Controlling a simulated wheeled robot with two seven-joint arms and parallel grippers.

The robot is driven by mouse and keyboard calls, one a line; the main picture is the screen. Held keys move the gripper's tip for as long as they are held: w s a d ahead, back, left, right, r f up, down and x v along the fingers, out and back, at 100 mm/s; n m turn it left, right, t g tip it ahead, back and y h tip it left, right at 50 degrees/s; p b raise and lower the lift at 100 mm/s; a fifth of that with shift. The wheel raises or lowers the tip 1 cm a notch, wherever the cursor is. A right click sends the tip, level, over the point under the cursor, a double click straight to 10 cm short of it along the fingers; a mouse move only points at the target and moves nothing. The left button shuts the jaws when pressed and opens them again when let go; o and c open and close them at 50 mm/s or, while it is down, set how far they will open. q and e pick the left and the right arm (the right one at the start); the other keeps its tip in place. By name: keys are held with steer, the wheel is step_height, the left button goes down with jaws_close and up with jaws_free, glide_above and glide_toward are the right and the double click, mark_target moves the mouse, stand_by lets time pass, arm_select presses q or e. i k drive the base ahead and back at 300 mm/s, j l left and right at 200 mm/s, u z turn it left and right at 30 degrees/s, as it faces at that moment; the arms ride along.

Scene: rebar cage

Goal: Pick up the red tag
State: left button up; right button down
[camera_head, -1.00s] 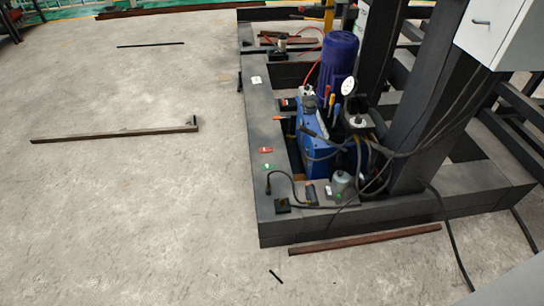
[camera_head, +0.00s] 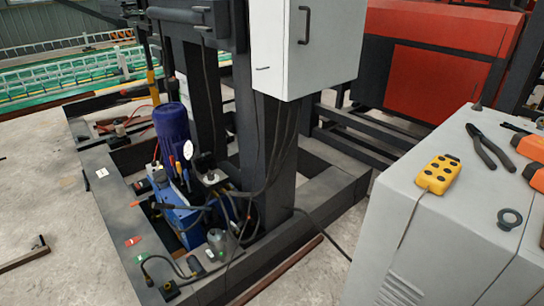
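A small red tag (camera_head: 132,241) lies on the top face of the dark steel frame (camera_head: 110,208), on its left beam. A small green piece (camera_head: 141,256) lies just in front of it. Neither of my grippers shows in the head view, and nothing covers the red tag.
A blue pump unit (camera_head: 178,212) with hoses and a purple motor (camera_head: 171,122) stands right of the tag. A grey cabinet (camera_head: 440,225) at the right carries a yellow remote (camera_head: 438,174), pliers (camera_head: 488,147) and a dark ring (camera_head: 510,219). A white box (camera_head: 310,45) hangs above the frame.

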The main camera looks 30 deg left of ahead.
mark_target(129, 243)
steer(key=j+z, duration=0.15)
steer(key=j, duration=0.4)
steer(key=j+z, duration=0.1)
steer(key=j, duration=0.4)
steer(key=k+j+z, duration=0.15)
steer(key=j, duration=0.35)
steer(key=j+z, duration=0.1)
steer(key=j, duration=0.45)
steer(key=k+j+z, duration=0.15)
steer(key=j, duration=0.35)
